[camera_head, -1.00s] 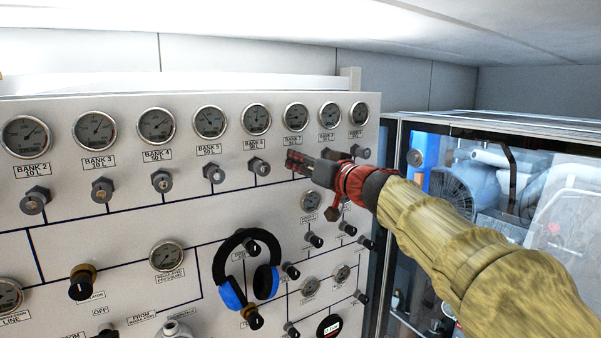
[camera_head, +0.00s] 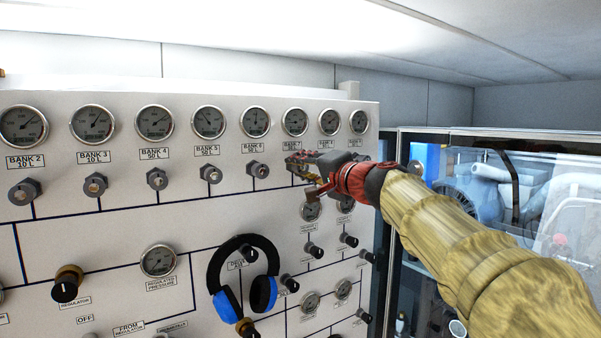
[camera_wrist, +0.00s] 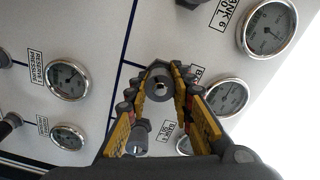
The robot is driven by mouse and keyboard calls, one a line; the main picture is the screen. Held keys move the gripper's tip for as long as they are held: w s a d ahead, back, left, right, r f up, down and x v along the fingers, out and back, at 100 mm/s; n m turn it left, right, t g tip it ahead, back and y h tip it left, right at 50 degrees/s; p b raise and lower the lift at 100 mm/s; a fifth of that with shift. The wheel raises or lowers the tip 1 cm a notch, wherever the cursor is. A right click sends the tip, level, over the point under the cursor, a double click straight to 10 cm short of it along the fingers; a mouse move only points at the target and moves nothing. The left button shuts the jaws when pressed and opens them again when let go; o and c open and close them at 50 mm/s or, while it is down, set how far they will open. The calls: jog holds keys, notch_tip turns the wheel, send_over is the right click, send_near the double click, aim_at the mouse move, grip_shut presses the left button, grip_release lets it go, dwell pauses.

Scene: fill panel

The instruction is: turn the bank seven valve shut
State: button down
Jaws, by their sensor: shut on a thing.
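The bank seven valve (camera_wrist: 159,84) is a grey round knob on the panel, between the two yellow-and-black fingers of my gripper (camera_wrist: 158,90) in the wrist view. My gripper is shut on it, with a finger on each side. In the head view my gripper (camera_head: 300,164) reaches the panel just below the bank 7 gauge (camera_head: 295,121) and hides the valve. The bank 7 label is partly covered by a finger in the wrist view. How far the valve is turned cannot be told.
The bank 6 valve (camera_head: 258,170) sits just left of my gripper. Blue-and-black headphones (camera_head: 243,245) hang lower on the panel. Several small gauges and knobs are below my arm. A glass-fronted cabinet (camera_head: 480,135) stands to the right.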

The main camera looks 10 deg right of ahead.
jog(key=m, duration=0.6)
jog(key=shift+f, duration=0.15)
jog(key=m+p, duration=0.1)
jog(key=m, duration=0.5)
jog(key=shift+m, duration=0.4)
jog(key=m+p, duration=0.3)
jog(key=m, duration=0.3)
jog(key=shift+f, duration=0.15)
jog(key=m+p, duration=0.2)
jog(key=m, duration=0.3)
jog(key=shift+a+p, duration=0.15)
jog(key=shift+p, duration=0.25)
jog(key=shift+f+m+p, duration=0.15)
jog(key=shift+m+p, duration=0.15)
jog(key=shift+m, duration=0.3)
jog(key=shift+f, duration=0.1)
jog(key=c, duration=2)
grip_release()
jog(key=o, duration=0.5)
jog(key=shift+r, duration=0.25)
jog(key=shift+c, duration=0.2)
